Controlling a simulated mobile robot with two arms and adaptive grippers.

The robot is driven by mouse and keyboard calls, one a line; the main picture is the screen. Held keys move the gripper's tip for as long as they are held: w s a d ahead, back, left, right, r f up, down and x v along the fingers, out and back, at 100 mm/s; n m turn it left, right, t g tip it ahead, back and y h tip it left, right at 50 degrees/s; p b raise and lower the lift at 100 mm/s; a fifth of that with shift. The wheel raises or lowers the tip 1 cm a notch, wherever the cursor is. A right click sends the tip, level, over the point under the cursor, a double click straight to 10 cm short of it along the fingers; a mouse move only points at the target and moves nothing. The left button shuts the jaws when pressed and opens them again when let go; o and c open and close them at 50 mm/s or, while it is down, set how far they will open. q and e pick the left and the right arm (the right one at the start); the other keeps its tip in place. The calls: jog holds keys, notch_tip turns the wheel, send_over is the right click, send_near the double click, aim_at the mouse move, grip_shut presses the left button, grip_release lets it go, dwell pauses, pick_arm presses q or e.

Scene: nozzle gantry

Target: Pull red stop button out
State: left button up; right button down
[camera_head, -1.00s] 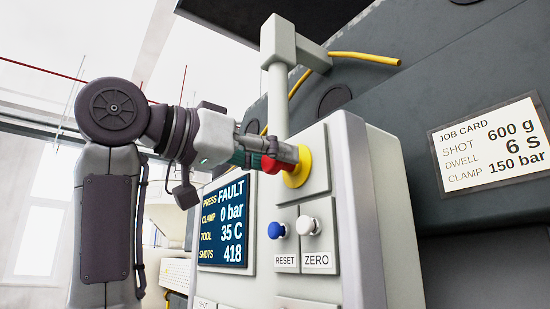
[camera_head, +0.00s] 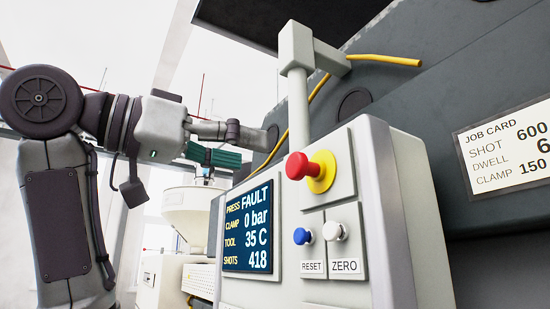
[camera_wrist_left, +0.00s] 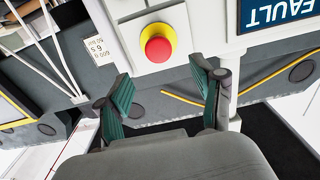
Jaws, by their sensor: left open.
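The red stop button (camera_head: 297,166) sits on a yellow collar (camera_head: 322,172) at the upper part of the grey control panel (camera_head: 340,195). Its red head stands out in front of the collar. My left gripper (camera_head: 248,148) is open and empty, to the left of the button and apart from it in the head view. In the left wrist view, the red button (camera_wrist_left: 158,49) with its yellow ring is fully visible, a little beyond the two spread fingers (camera_wrist_left: 160,88). My right gripper is not in view.
Below the button are a blue RESET button (camera_head: 302,236) and a white ZERO button (camera_head: 334,231). The panel screen (camera_head: 248,232) reads FAULT, 0 bar, 35 C, 418. A grey post (camera_head: 299,100) and yellow cable (camera_head: 375,59) stand above the panel. A job card (camera_head: 510,150) is at right.

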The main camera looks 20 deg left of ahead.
pick_arm(q)
jog(key=v, duration=0.3)
jog(key=shift+s+a, duration=0.15)
dwell(0.6)
